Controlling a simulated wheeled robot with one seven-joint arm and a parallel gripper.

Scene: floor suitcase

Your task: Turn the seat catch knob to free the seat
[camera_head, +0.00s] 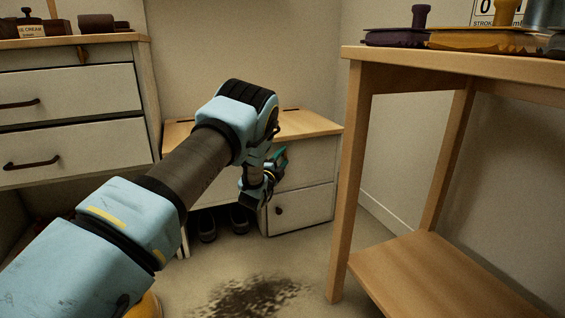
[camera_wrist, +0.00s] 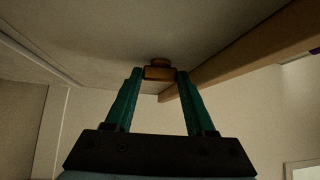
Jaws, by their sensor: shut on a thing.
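The seat catch knob, a small brown block (camera_wrist: 159,72), sits on a pale panel in the wrist view. My gripper (camera_wrist: 159,76) has its two teal fingers on either side of it, shut on it. In the head view my gripper (camera_head: 276,162) is at the front of a low bench with a wooden seat (camera_head: 308,124). The knob is hidden there behind my gripper and arm. The seat lies flat on the bench. A wooden edge (camera_wrist: 230,68) runs beside the knob in the wrist view.
The bench has a drawer with a dark knob (camera_head: 278,210) below, and dark shoes (camera_head: 207,228) stand in its open space. A wooden table (camera_head: 352,190) stands close on the right. A drawer cabinet (camera_head: 75,150) is on the left. A dark stain (camera_head: 250,298) marks the floor.

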